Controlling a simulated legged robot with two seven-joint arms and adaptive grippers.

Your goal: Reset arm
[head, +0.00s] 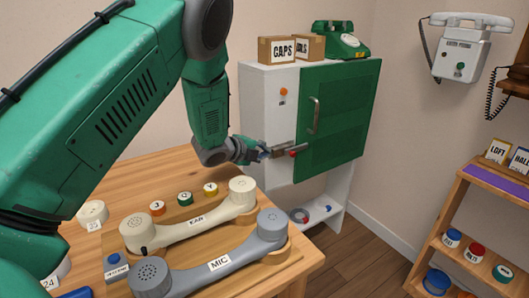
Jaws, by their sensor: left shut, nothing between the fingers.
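My left arm reaches in from the left across the wooden table. My left gripper (293,151) is shut and empty, with reddish fingertips. In the picture it lies in front of the white and green cabinet (338,120), below its handle; I cannot tell whether it touches the cabinet. My right gripper is not in view. Two handsets lie on a wooden tray on the table: the cream handset marked EAR (195,222) and the grey-blue handset marked MIC (217,264).
Caps marked 3, C and Y (184,199) sit behind the handsets. Boxes (277,50) and a green dial phone (341,40) stand on the cabinet. A white phone (462,52) hangs on the wall. A shelf (449,200) with several caps stands right. Bare floor (365,262) lies between.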

